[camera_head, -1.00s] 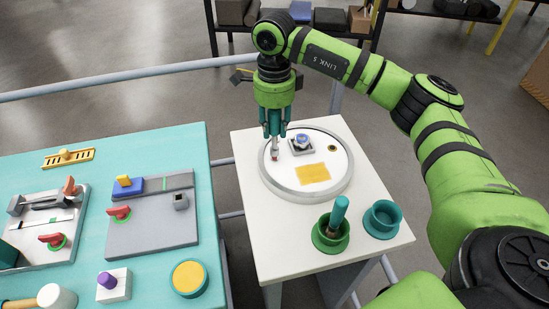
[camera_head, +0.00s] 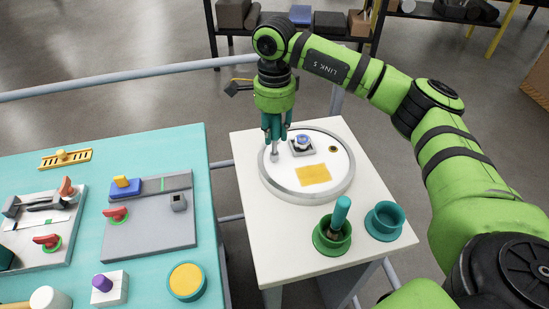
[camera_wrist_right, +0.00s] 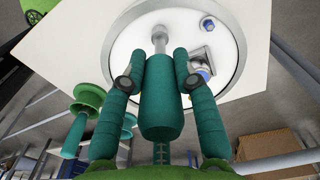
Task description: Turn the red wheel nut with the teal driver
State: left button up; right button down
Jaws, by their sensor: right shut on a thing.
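My right gripper (camera_head: 273,131) is shut on the teal driver, holding it upright over the left side of the round grey-rimmed plate (camera_head: 334,185). In the right wrist view, the driver's teal handle (camera_wrist_right: 161,100) lies between the fingers of my right gripper (camera_wrist_right: 159,68), and its silver shaft (camera_wrist_right: 159,38) points at the white plate. In the head view, the shaft's grey lower end (camera_head: 275,156) is at or just above the plate; I cannot tell if it touches. I cannot make out the red wheel nut. My left gripper is not in view.
A blue-topped part on a grey block (camera_head: 302,143) stands close right of the driver. A teal-handled tool (camera_head: 341,212) stands in a green cup (camera_head: 332,240), beside an empty teal cup (camera_head: 384,221). The teal table (camera_head: 75,170) at left holds fixtures with red handles.

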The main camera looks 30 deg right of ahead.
jog(key=m, duration=0.3)
jog(key=shift+r+m, duration=0.1)
jog(key=shift+m, duration=0.9)
jog(key=shift+m+p, duration=0.3)
jog(key=shift+m, duration=2.2)
jog(key=m, duration=0.4)
jog(key=shift+m+p, duration=0.4)
jog(key=shift+r, duration=0.1)
